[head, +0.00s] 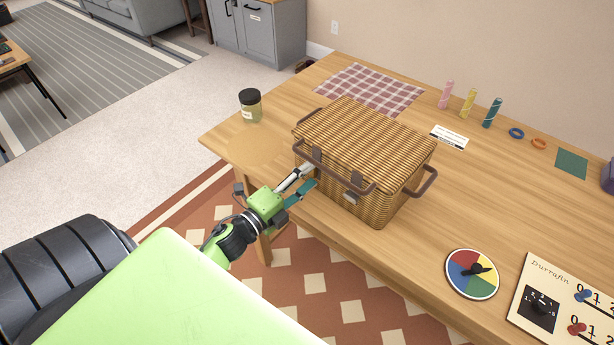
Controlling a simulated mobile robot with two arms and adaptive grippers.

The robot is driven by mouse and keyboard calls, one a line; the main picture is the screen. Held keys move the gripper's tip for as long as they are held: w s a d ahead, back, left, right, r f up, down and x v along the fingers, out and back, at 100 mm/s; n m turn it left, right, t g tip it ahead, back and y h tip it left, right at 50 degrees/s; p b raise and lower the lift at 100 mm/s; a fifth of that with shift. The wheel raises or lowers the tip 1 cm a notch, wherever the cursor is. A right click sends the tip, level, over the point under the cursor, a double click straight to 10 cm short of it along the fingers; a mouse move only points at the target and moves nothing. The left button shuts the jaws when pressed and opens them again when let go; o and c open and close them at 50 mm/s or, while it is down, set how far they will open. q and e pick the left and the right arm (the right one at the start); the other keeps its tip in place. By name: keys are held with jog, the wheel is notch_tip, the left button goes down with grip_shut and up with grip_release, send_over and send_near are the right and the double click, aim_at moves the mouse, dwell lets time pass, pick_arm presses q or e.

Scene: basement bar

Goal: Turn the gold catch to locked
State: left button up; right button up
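A closed wicker basket (365,140) with brown handles stands on the wooden table (500,220). Two dark straps hang over its front edge, and a small pale fitting (350,198) shows below the right one. I cannot make out a clearly gold catch; the fitting is too small to tell its colour or position. My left gripper (313,175) is at the left part of the basket's front, its fingers apart with nothing seen between them. Its tips overlap the basket front in the picture, and I cannot tell if they touch. My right gripper is not in view.
A dark-lidded jar (250,106) stands left of the basket and a checked cloth (370,90) lies behind it. A colour dial (472,273) and a game board (565,305) lie at the right front. Table between basket and dial is clear.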

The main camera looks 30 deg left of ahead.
pick_arm(q)
jog(key=shift+s, duration=0.1)
jog(key=s+a, duration=0.1)
jog(key=s, duration=1)
jog(key=shift+s+a, duration=0.35)
jog(key=shift+a, duration=0.05)
jog(key=s+d+f+n+g+y, duration=0.1)
jog(key=s+f+n+g, duration=0.2)
jog(key=f, duration=0.8)
jog(key=s+f+n+g+y, duration=0.15)
jog(key=f+n, duration=0.25)
jog(key=f, duration=0.6)
jog(key=s+d+f+n+g+y, duration=0.1)
jog(key=s+f+n+g, duration=0.25)
jog(key=f, duration=0.75)
jog(key=s+d+f+n+g, duration=0.3)
jog(key=s+f, duration=0.6)
jog(key=s, duration=0.3)
jog(key=s+d+f+n+g, duration=0.4)
jog(key=s+f, duration=0.5)
jog(key=s, duration=0.3)
jog(key=shift+d+f+g+h, duration=0.15)
jog(key=shift+d+g+h, duration=0.3)
jog(key=shift+d+g, duration=0.45)
jog(key=shift+w, duration=0.1)
